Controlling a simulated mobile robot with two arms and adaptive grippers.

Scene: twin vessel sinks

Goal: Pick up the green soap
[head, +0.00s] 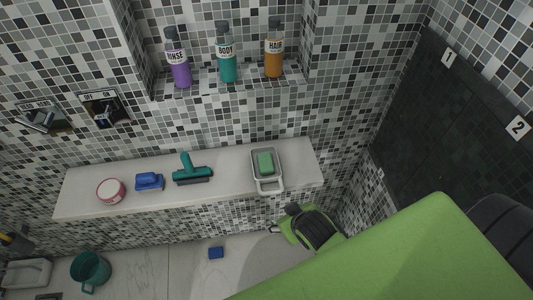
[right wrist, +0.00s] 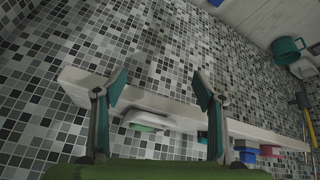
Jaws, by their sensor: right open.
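The green soap (head: 265,162) lies in a pale soap dish (head: 269,185) near the right end of a white ledge. In the right wrist view the dish (right wrist: 168,122) shows beyond and between my fingers, with a strip of the green soap (right wrist: 143,127) visible at its edge. My right gripper (head: 274,229) is in front of the ledge, below the dish in the head view and apart from it. Its two fingers are spread wide and empty in the right wrist view (right wrist: 160,80). My left gripper is not in view.
On the ledge (head: 225,182) left of the dish are a green squeegee (head: 190,171), a blue brush (head: 149,181) and a round red-and-white tub (head: 110,190). Several bottles stand in the wall niche above. A green bucket (head: 91,269) and a small blue block (head: 216,253) are on the floor.

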